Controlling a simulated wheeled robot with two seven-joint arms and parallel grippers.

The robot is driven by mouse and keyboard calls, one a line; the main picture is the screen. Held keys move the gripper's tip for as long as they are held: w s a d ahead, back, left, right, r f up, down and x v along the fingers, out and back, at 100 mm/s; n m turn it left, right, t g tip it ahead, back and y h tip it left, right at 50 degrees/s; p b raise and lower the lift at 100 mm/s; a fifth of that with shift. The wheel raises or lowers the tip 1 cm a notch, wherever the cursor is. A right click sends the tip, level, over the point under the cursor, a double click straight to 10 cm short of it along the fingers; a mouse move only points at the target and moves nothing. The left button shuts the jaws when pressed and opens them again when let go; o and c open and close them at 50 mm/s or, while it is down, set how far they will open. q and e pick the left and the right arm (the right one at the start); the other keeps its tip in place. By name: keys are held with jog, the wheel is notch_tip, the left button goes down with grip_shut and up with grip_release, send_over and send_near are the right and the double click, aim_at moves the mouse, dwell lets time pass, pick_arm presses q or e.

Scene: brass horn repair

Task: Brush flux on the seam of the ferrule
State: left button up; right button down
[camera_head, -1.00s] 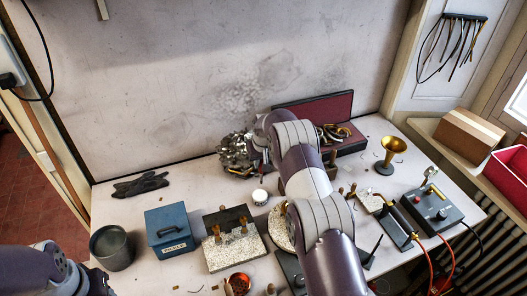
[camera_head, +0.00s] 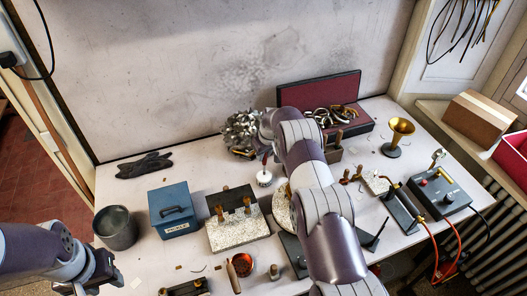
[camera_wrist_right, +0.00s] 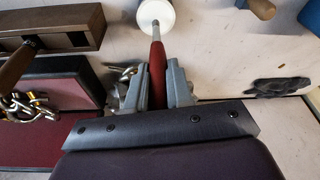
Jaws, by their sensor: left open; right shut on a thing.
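My right gripper (camera_wrist_right: 157,88) is shut on the red handle of a brush (camera_wrist_right: 157,62). The brush's far end meets a small white jar (camera_wrist_right: 156,14); I cannot tell whether the tip is inside it. In the head view the dark red handle (camera_head: 265,160) stands nearly upright over the white jar (camera_head: 264,179). My left gripper (camera_head: 98,272) is open and empty at the lower left, away from the jar. A speckled block (camera_head: 238,236) carries small brass-coloured pieces. I cannot pick out the ferrule or its seam; my right arm hides part of the bench middle.
A blue box (camera_head: 174,213) and a grey metal cup (camera_head: 115,229) stand at left. A copper-coloured bowl (camera_head: 243,264) is in front. A brass horn bell (camera_head: 397,135) and a control box (camera_head: 440,193) with orange leads stand at right. An open red-lined case (camera_head: 320,92) lies behind.

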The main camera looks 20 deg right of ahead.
jog(key=shift+a+r, duration=0.1)
jog(key=shift+a, duration=0.05)
dwell(0.3)
jog(key=shift+f+b, duration=0.5)
jog(key=shift+b, duration=0.05)
dwell(0.6)
jog(key=shift+f+b, duration=0.1)
jog(key=shift+b, duration=0.35)
dwell(0.8)
dwell(0.4)
jog(key=shift+r+p, duration=1.3)
jog(key=shift+r, duration=2.25)
